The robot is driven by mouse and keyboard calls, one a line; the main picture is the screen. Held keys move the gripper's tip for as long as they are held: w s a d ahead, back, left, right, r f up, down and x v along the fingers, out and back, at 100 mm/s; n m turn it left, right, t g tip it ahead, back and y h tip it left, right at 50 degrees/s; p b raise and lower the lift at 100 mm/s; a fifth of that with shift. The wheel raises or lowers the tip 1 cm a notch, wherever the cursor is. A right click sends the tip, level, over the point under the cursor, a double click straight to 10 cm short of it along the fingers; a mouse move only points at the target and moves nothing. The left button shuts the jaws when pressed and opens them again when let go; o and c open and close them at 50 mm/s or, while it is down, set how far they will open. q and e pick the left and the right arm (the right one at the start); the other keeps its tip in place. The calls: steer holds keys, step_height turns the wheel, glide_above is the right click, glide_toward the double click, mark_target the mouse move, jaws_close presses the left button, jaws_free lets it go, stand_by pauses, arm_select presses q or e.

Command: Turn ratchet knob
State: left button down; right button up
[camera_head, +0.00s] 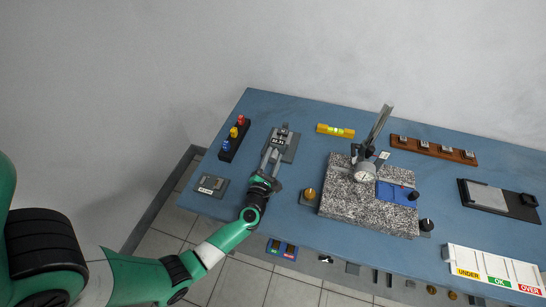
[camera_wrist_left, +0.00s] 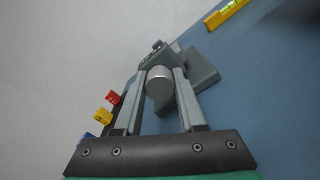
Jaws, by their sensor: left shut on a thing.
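The ratchet knob (camera_wrist_left: 159,84) is a short silver cylinder at the near end of a grey instrument in the left wrist view. The grey instrument on its dark base (camera_head: 291,148) stands on the left part of the blue table in the head view. My left gripper (camera_head: 271,162) reaches it from the front. In the left wrist view my left gripper (camera_wrist_left: 160,78) has one finger on each side of the knob and is shut on it. The knob is hidden or too small to make out in the head view. My right gripper is not in view.
A rack with red, yellow and blue pieces (camera_head: 234,138) stands left of the instrument. A yellow level (camera_head: 335,130) lies behind, to the right. A granite plate (camera_head: 345,205) bears a dial gauge stand (camera_head: 366,170). A small grey plate (camera_head: 211,185) lies at the front left.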

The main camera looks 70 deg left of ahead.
arm_select(q)
steer(key=shift+c, duration=2.4)
jaws_free()
steer(key=p+v, duration=0.2)
steer(key=v, duration=0.8)
steer(key=shift+s+d, duration=0.15)
steer(key=shift+d, duration=0.1)
steer(key=shift+s+d, duration=0.35)
steer(key=shift+s, duration=0.05)
